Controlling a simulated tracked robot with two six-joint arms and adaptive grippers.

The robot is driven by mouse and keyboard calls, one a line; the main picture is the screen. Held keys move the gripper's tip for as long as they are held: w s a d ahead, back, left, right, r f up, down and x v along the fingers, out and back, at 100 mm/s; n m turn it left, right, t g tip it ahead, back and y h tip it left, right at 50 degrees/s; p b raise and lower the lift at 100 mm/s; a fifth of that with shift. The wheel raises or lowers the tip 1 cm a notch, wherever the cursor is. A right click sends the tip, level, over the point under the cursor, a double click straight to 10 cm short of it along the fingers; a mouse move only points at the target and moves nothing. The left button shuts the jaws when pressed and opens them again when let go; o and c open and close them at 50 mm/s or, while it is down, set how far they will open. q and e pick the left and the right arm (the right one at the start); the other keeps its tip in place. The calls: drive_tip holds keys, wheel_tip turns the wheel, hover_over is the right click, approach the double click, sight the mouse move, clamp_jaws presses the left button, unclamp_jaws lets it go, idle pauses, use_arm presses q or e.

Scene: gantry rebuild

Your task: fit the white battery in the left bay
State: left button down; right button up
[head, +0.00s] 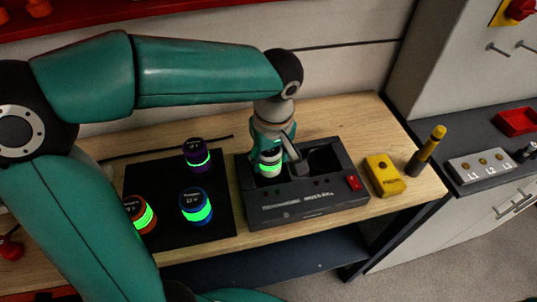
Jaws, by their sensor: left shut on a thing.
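The white battery (270,168) has a glowing green band and is upright at the left bay of the dark charger (318,208). My left gripper (271,153) points down and is shut on the battery's upper part. The lower end of the battery is hidden by the charger's front edge, so I cannot tell how deep it sits. The right bay (323,160) looks dark and empty. My right gripper is not in view.
A purple battery (196,153), a blue battery (195,205) and an orange battery (138,213) stand on a black mat (168,178). A yellow device (384,174) and a yellow-topped cylinder (428,150) are right of the charger, near the bench's right edge.

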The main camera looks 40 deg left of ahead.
use_arm(q)
drive_tip(key=shift+f, duration=0.3)
drive_tip(key=c, duration=0.7)
unclamp_jaws()
drive_tip(key=shift+s+d+r+p, duration=0.1)
drive_tip(key=shift+d+r+p, duration=0.1)
drive_tip(key=shift+r+p, duration=1.4)
drive_tip(key=shift+s+d+r+p, duration=0.2)
drive_tip(key=shift+r+p, duration=0.95)
drive_tip(key=shift+r, duration=0.95)
drive_tip(key=shift+s+d+r+p, duration=0.1)
drive_tip(key=shift+d+r+p, duration=0.1)
drive_tip(key=shift+r+p, duration=1.4)
drive_tip(key=shift+r+b, duration=0.2)
drive_tip(key=shift+b, duration=0.1)
